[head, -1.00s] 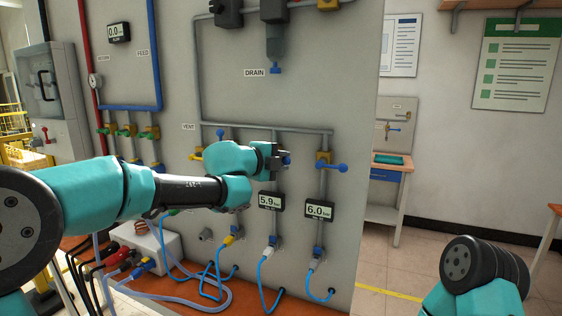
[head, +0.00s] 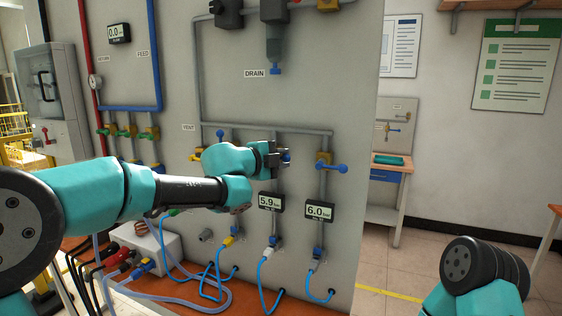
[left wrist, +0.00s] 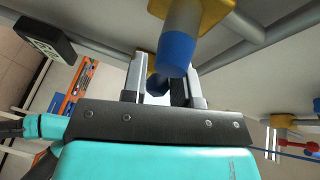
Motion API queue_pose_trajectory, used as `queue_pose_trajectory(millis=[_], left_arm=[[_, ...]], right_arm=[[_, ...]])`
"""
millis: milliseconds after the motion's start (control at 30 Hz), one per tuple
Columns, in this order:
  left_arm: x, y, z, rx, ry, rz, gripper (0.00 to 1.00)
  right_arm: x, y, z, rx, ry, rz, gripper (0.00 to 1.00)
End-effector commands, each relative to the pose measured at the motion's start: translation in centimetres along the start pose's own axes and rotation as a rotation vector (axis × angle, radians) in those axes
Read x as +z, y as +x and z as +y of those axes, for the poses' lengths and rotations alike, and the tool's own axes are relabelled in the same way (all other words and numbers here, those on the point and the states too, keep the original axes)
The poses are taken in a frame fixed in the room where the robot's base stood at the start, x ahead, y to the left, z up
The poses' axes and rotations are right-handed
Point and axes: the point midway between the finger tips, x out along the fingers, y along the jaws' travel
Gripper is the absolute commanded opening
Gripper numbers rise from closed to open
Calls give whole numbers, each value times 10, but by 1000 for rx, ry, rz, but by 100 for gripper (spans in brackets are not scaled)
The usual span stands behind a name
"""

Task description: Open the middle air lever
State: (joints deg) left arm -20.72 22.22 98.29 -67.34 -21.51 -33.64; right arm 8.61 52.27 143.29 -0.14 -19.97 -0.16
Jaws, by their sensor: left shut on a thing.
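The middle air lever (head: 286,156) shows only as a small blue part beside my left gripper (head: 276,156), at the middle pipe of the grey panel. My left gripper is shut on it. In the left wrist view, the fingers of the left gripper (left wrist: 165,88) stand on either side of a dark blue end. A blue-capped lever part (left wrist: 177,48) on a yellow body lies close in front of them. The gripper and wrist hide most of the middle valve in the head view. My right gripper is not visible; only part of that arm shows at bottom right.
The right air lever (head: 340,167) points right from its yellow valve. Free floor lies right of the panel.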

Motion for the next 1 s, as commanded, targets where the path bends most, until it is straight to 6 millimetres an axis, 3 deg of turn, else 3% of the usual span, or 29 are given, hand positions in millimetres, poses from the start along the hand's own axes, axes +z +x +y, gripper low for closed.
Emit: queue_pose_trajectory(millis=[1000], left_arm=[[14,-13,-35,-350,-845,183,0]], right_arm=[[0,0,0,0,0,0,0]])
